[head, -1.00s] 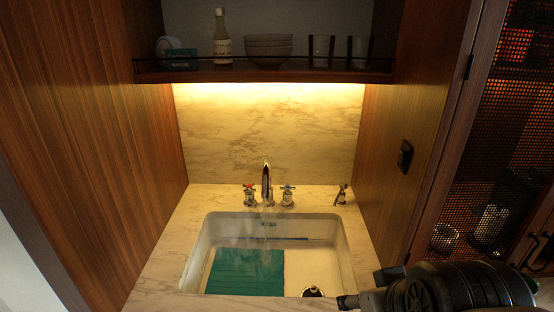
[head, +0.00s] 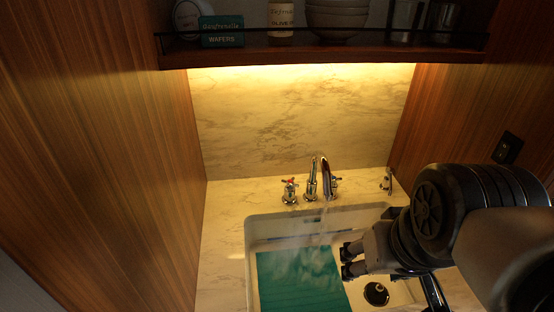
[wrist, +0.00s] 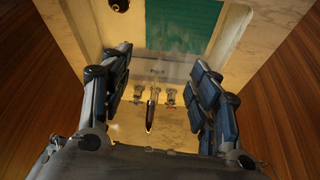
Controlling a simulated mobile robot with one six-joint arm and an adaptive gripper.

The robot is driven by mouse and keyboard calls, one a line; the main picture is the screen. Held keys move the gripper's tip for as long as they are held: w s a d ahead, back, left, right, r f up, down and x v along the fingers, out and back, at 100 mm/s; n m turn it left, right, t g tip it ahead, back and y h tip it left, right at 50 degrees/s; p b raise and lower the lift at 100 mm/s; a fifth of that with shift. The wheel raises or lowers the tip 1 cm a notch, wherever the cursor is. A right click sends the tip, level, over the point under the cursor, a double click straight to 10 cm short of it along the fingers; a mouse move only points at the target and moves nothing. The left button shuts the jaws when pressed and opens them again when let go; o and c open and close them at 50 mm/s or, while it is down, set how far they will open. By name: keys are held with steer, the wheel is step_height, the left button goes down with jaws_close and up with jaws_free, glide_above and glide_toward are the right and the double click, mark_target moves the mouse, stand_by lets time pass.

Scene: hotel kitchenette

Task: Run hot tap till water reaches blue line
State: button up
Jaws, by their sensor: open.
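The hot tap handle (head: 289,190), marked red, stands left of the curved chrome spout (head: 325,180). The other handle (head: 337,183) is partly behind the spout. The white sink (head: 252,232) has a teal mat (head: 295,285) and a dark drain (head: 376,293). Pale steam hangs below the spout and over the mat. I cannot make out the blue line clearly, nor the water level. My gripper (head: 348,260) is open and empty over the sink's right part, apart from the taps. In the wrist view, upside down, the spout (wrist: 152,110) shows between my open fingers (wrist: 162,78).
A railed shelf (head: 300,55) above holds a wafer box (head: 222,32), stacked bowls (head: 337,18) and glasses. Wood panels (head: 110,150) close in both sides. A small chrome fitting (head: 387,182) stands on the counter at right. A dark switch (head: 507,148) is on the right panel.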

steer(key=w+a+r+p, duration=0.1)
steer(key=w+r+p, duration=0.15)
steer(key=w, duration=0.45)
steer(key=n+y+p, duration=0.1)
steer(key=n+p, duration=0.1)
steer(key=p, duration=0.3)
glide_above(291, 181)
steer(key=s+d, duration=0.2)
steer(key=s, duration=0.5)
step_height(291, 181, down, 6)
steer(key=b+x, duration=0.1)
steer(key=x, duration=0.7)
steer(key=b+x, duration=0.2)
steer(key=x, duration=0.7)
steer(key=shift+s+a, duration=0.15)
steer(key=shift+a, duration=0.1)
steer(key=shift+c, duration=0.5)
